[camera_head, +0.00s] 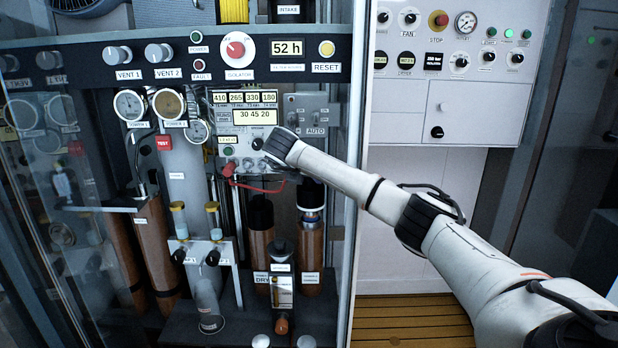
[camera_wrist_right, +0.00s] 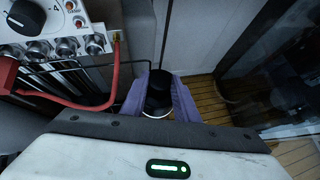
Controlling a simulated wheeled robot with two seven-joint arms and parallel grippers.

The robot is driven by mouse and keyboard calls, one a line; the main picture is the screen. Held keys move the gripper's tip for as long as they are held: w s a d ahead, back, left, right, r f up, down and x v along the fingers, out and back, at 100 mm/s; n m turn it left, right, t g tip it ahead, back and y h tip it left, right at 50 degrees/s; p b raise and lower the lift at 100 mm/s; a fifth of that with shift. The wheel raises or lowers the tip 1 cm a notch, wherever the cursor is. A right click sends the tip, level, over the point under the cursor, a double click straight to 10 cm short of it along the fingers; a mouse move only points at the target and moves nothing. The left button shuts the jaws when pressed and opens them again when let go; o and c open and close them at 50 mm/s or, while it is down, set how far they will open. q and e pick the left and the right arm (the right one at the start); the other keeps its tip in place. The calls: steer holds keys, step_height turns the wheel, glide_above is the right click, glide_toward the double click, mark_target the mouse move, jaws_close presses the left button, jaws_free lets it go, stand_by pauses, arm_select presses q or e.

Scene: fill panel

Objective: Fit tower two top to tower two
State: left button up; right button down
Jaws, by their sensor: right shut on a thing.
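My right gripper (camera_wrist_right: 160,84) is shut on a black cylindrical top (camera_wrist_right: 158,103) with a pale rim, its two purple fingers on either side of it. In the head view my right arm reaches into the cabinet and its wrist hides most of the hand. Below the wrist, the dark top (camera_head: 312,190) stands in line with the right-hand brown tower (camera_head: 311,248), with a pale ring and a bluish band between. I cannot tell whether it is seated or just above. The brown tower beside it (camera_head: 260,247) has a black top. My left gripper is not in view.
A red hose (camera_wrist_right: 75,103) and grey fittings (camera_wrist_right: 67,47) lie close left of the gripper in the wrist view. The cabinet's right frame (camera_head: 352,200) stands close by the tower. A labelled drier cartridge (camera_head: 282,285) stands in front of the towers.

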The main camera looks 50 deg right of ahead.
mark_target(307, 195)
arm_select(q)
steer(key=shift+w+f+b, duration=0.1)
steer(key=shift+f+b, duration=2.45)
arm_select(e)
steer(key=shift+f, duration=2.95)
steer(key=c, duration=1.4)
jaws_free()
steer(key=shift+o, duration=0.5)
steer(key=shift+f, duration=0.1)
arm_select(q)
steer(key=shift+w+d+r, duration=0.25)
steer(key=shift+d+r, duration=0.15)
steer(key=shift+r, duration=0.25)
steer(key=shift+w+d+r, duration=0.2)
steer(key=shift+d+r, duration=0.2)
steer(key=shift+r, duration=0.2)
arm_select(e)
steer(key=v, duration=1)
steer(key=shift+a, duration=0.2)
steer(key=shift+s, duration=0.15)
